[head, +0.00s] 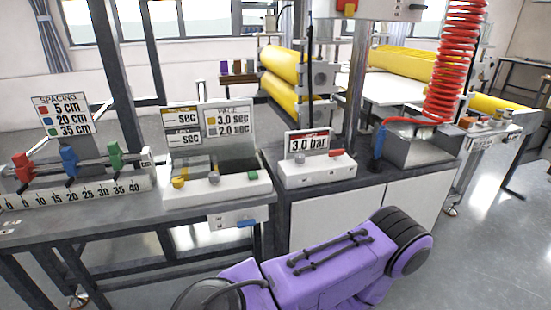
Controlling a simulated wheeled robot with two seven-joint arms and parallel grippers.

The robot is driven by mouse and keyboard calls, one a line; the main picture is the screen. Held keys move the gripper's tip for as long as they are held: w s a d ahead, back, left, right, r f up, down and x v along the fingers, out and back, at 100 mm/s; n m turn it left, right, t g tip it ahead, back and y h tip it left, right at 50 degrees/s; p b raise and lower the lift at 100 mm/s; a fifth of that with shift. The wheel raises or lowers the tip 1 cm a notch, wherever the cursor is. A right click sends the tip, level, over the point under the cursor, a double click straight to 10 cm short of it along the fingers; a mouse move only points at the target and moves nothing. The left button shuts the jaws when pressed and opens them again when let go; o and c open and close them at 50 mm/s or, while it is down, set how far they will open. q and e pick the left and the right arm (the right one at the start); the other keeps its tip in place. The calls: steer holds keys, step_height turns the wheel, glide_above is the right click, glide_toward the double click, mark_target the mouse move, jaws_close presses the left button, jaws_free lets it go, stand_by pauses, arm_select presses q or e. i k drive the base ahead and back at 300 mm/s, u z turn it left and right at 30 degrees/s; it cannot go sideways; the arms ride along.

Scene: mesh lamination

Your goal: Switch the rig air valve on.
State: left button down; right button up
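A white control box (316,170) stands on the grey bench under a 3.0 bar sign (308,143). A purple link of my arm (325,265) crosses the lower middle in front of the bench. Neither gripper shows in the head view.
A coiled red air hose (460,60) hangs at the right, by a blue-handled tool (379,148). Yellow rolls (285,66) stand behind. At left are a timer console (215,190) and a spacing ruler (75,195) with coloured clamps. Floor at the lower right is clear.

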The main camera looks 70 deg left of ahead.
mark_target(246, 223)
steer(key=k, duration=0.5)
steer(key=u, duration=0.85)
